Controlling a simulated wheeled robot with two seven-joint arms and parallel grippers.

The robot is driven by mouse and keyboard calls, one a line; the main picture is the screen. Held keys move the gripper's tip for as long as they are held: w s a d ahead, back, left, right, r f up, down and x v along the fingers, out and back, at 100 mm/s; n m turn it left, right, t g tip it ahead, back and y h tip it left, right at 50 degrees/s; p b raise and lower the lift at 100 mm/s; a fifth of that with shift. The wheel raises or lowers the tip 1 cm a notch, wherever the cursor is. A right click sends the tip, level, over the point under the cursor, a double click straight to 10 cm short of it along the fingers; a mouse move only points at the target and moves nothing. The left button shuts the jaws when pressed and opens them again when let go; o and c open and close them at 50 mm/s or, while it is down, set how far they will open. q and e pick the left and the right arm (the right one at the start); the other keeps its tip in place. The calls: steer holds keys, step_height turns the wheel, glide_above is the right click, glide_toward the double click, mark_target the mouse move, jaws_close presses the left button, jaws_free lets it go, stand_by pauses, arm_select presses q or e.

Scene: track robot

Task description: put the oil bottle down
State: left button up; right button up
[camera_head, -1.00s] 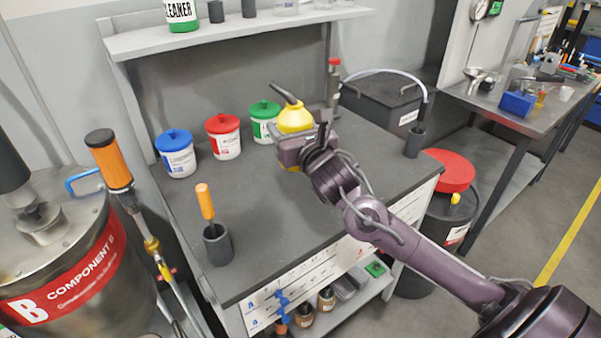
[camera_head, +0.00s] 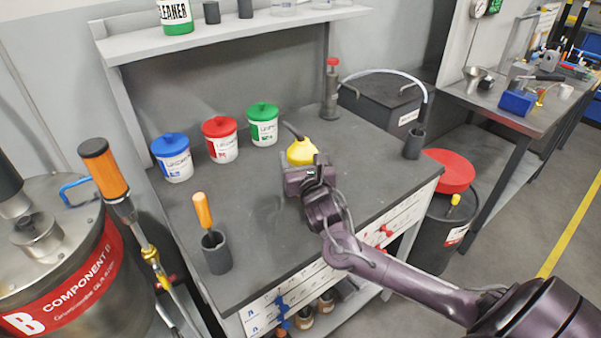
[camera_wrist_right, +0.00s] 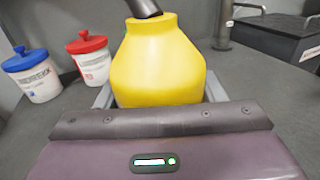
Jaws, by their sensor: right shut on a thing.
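The yellow oil bottle (camera_head: 301,150) with its dark spout is at the grey worktop, right of the green-lidded tub. My right gripper (camera_head: 304,170) is around it from the front. In the right wrist view the bottle (camera_wrist_right: 158,62) stands upright between the two grey fingers, and the gripper is shut on it. The gripper body hides the bottle's lower part, so I cannot tell whether its base touches the worktop (camera_head: 265,240). My left gripper is not in view.
Blue-lidded (camera_head: 172,160), red-lidded (camera_head: 221,141) and green-lidded (camera_head: 263,127) tubs stand left of the bottle. A red-capped grey bottle (camera_head: 331,95) stands behind it. A dark cup with an orange-handled tool (camera_head: 216,252) is front left. The worktop's middle is clear.

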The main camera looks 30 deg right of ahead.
step_height(320, 180, down, 4)
steer(key=shift+f, duration=0.35)
steer(key=shift+f, duration=0.1)
steer(key=o, duration=1.7)
steer(key=v, duration=1.2)
steer(key=shift+b, duration=0.35)
